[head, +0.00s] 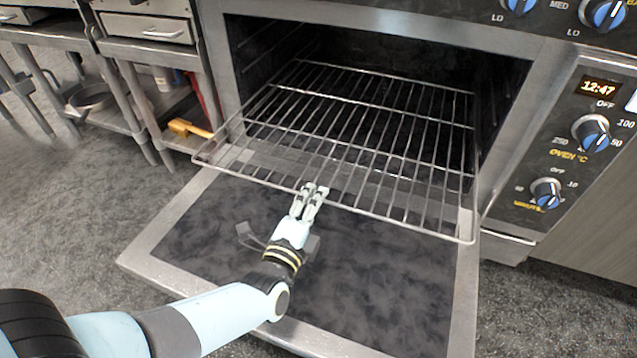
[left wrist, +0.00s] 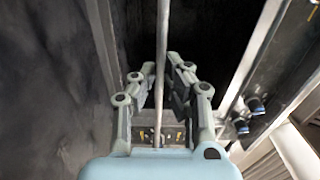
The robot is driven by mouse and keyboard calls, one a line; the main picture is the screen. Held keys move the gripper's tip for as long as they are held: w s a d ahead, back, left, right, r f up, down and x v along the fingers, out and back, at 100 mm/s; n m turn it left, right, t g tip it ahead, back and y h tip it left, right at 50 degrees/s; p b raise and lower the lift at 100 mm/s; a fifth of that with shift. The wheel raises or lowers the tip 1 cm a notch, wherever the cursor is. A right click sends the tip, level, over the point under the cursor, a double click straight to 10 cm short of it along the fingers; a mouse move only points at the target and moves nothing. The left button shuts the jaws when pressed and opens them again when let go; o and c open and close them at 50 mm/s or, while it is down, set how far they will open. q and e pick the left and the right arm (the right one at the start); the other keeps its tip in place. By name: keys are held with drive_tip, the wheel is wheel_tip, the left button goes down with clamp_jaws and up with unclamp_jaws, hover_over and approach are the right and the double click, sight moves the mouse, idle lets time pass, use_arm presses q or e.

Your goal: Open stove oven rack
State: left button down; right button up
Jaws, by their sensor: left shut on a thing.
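The wire oven rack (head: 380,135) sticks out of the oven opening, with its front part above the lowered oven door (head: 330,265). Its rear part is inside the dark oven cavity (head: 360,50). My left gripper (head: 316,188) is at the middle of the rack's front edge, shut on the front bar. In the left wrist view the bar (left wrist: 161,60) runs between the two fingers of my left gripper (left wrist: 165,75). My right gripper shows in neither view.
The control panel with blue knobs (head: 590,133) is right of the opening. Steel shelves (head: 150,60) with a yellow-handled item (head: 190,128) and a pan (head: 91,97) stand at the left. The floor (head: 70,210) left of the door is clear.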

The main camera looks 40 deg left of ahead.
use_arm(q)
drive_tip(key=shift+s, duration=0.1)
drive_tip(key=c, duration=1.4)
unclamp_jaws()
drive_tip(key=shift+c, duration=0.2)
drive_tip(key=v, duration=1.2)
drive_tip(key=shift+s+f, duration=0.1)
